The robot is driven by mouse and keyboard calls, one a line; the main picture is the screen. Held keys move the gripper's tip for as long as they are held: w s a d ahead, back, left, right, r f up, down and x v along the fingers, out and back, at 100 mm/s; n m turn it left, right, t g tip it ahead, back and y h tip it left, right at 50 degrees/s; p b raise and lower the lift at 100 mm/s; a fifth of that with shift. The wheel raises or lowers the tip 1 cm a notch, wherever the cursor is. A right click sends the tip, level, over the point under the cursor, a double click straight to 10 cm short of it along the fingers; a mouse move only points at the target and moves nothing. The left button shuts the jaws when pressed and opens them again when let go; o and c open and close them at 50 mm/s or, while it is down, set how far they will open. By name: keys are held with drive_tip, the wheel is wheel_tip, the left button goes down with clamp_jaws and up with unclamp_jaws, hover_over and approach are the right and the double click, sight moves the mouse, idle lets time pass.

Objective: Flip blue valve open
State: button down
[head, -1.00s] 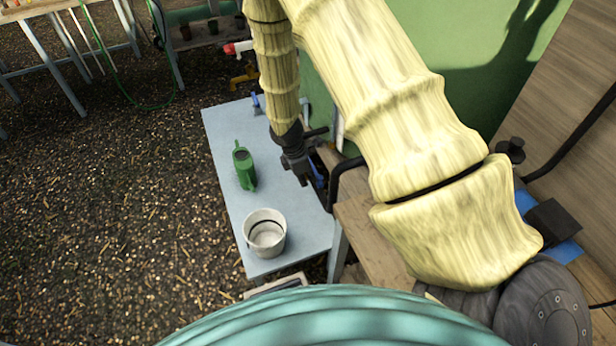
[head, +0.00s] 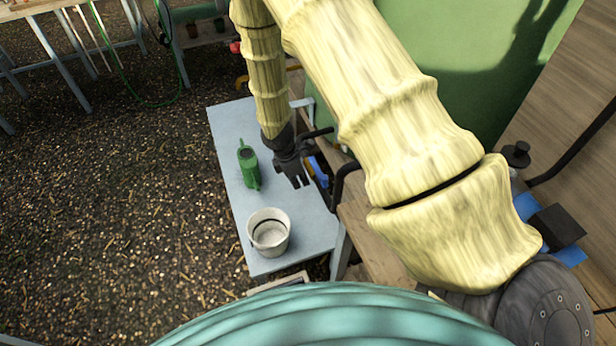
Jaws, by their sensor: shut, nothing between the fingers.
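A blue part (head: 319,169), which looks like the blue valve's handle, shows just right of my gripper (head: 300,182) beyond the right edge of the pale table. My gripper and the dark pipes hide much of it, so its exact angle cannot be told. My gripper is shut and empty, pointing down beside the blue part. Whether they touch cannot be told from this view.
A yellow part (head: 242,82) and a red part (head: 235,47) show behind my forearm. A green tank (head: 480,75) stands at right.

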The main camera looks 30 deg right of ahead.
drive_tip(key=b+v, duration=0.2)
drive_tip(key=v, duration=0.8)
idle(0.5)
